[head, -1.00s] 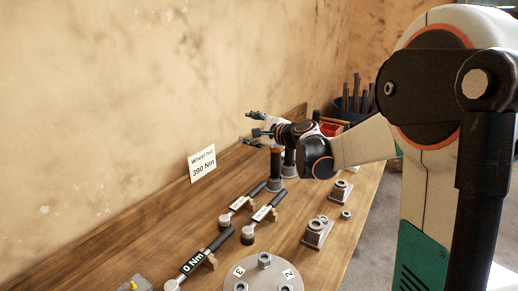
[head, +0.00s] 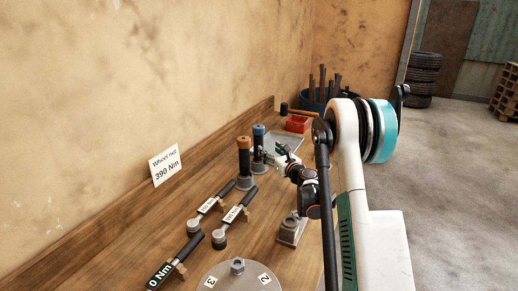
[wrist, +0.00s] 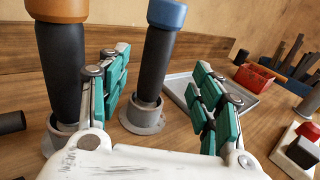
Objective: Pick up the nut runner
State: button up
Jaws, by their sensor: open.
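Two upright tools with black grips stand in round grey holders on the bench: one with an orange cap (head: 244,157) and one with a blue cap (head: 258,149). I cannot tell from their look alone which is the nut runner. In the wrist view the blue-capped tool (wrist: 156,65) shows between my green-padded fingers, and the orange-capped tool (wrist: 62,70) is outside the left finger. My gripper (wrist: 163,90) is open and empty. In the head view my gripper (head: 279,157) is low, just right of the blue-capped tool; contact is not visible.
Torque wrenches (head: 210,205) lie on stands towards the front left. A metal tray (wrist: 225,88) and a red bin (wrist: 254,78) are behind, with a blue tub of bars (head: 315,98) beyond. A metal block (head: 291,231) sits near my arm.

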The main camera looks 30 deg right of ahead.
aim_at(261, 142)
jog(key=w, duration=0.4)
jog(key=shift+w+b, duration=0.2)
jog(key=shift+b, duration=0.15)
jog(key=shift+w+a+r+b, duration=0.15)
jog(key=shift+w+b, duration=0.4)
jog(key=shift+w, duration=0.95)
jog(key=shift+w+a+r+b, duration=0.15)
jog(key=shift+w+b, duration=0.4)
jog(key=shift+w, duration=0.95)
grip_shut()
